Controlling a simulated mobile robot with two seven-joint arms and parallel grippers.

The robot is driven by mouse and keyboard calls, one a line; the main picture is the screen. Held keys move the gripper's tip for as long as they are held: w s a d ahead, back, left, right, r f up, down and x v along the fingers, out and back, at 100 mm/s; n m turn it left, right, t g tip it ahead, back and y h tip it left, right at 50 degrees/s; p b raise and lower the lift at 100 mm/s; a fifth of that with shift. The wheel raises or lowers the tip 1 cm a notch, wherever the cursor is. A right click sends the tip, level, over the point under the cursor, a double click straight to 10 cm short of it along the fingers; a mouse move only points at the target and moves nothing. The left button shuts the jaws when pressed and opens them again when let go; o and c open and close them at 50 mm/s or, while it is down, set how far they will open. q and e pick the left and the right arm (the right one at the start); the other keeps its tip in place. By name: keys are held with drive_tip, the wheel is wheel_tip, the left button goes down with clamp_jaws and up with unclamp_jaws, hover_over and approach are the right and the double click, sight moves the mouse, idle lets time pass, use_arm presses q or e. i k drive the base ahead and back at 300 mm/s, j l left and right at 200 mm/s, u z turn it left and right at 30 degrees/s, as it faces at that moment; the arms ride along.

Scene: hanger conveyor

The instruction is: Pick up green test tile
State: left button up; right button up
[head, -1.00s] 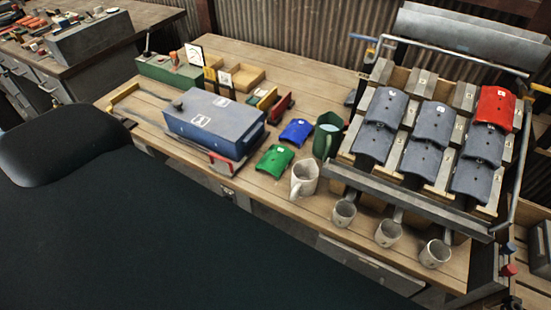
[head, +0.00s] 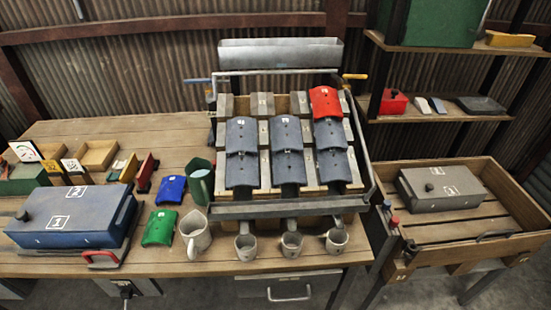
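The green test tile (head: 159,228) is a small curved green piece lying on the wooden workbench (head: 130,268). It sits just in front of a blue tile (head: 171,190) and left of a white jug (head: 194,234). Nothing covers the green tile. Neither of my grippers shows in the head view.
A sloped rack (head: 290,208) with grey tiles and one red tile (head: 325,102) stands right of the jugs. Several small mugs (head: 291,244) stand along its front. A green jug (head: 200,186) is close behind the white one. A wooden crate table (head: 460,226) stands at the right.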

sight(161, 226)
drive_tip(key=k+j+z, duration=0.1)
drive_tip(key=j, duration=0.3)
drive_tip(key=j+z, duration=0.15)
drive_tip(key=j, duration=0.25)
drive_tip(key=k+j+z, duration=0.1)
drive_tip(key=j, duration=0.25)
drive_tip(key=k+j+z, duration=0.1)
drive_tip(key=j, duration=0.3)
drive_tip(key=k, duration=0.1)
